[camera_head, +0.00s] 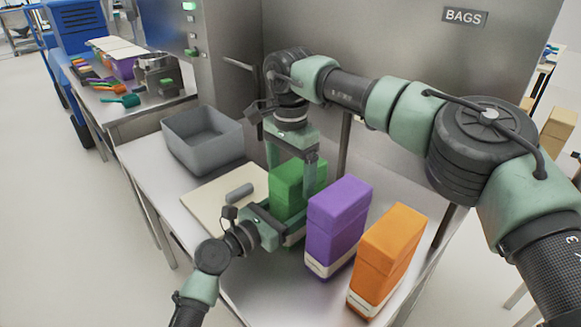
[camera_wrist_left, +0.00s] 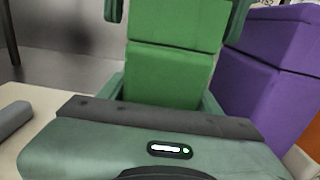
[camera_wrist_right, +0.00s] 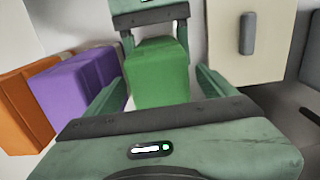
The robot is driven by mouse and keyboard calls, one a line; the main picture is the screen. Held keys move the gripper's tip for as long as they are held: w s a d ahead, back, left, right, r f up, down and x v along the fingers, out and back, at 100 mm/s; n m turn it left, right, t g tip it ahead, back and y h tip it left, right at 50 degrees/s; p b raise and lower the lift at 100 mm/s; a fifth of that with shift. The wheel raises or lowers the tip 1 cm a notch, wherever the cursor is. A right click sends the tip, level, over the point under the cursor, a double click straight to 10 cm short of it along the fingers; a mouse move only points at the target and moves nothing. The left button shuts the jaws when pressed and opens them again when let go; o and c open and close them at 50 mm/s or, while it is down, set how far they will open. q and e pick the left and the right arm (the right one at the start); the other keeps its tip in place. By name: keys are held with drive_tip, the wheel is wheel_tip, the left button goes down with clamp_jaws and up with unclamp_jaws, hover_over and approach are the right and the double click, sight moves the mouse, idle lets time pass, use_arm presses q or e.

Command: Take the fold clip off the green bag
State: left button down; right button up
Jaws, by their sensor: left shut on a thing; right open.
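The green bag (camera_head: 288,181) stands upright beside the cream board. My left gripper (camera_head: 286,230) is shut on its lower part from the front; its fingers flank the bag in the left wrist view (camera_wrist_left: 165,95). My right gripper (camera_head: 291,165) points down at the bag's top, open, one finger on each side. In the right wrist view, the bag (camera_wrist_right: 158,75) lies between the spread fingers. No clip shows on the visible faces of the green bag. A short grey bar (camera_head: 240,193) lies on the board, apart from both grippers; I cannot tell whether it is the fold clip.
A purple bag (camera_head: 338,222) and an orange bag (camera_head: 388,255) stand to the right of the green bag. A grey open bin (camera_head: 204,140) stands behind the cream board (camera_head: 208,198). A metal panel with a BAGS sign (camera_head: 465,16) rises behind the table.

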sight(291, 171)
drive_tip(key=c, duration=1.6)
drive_tip(key=shift+c, duration=0.2)
drive_tip(key=shift+r, duration=0.2)
drive_tip(key=shift+r, duration=0.95)
drive_tip(key=shift+r, duration=2)
use_arm(q)
drive_tip(key=shift+c, duration=1.2)
unclamp_jaws()
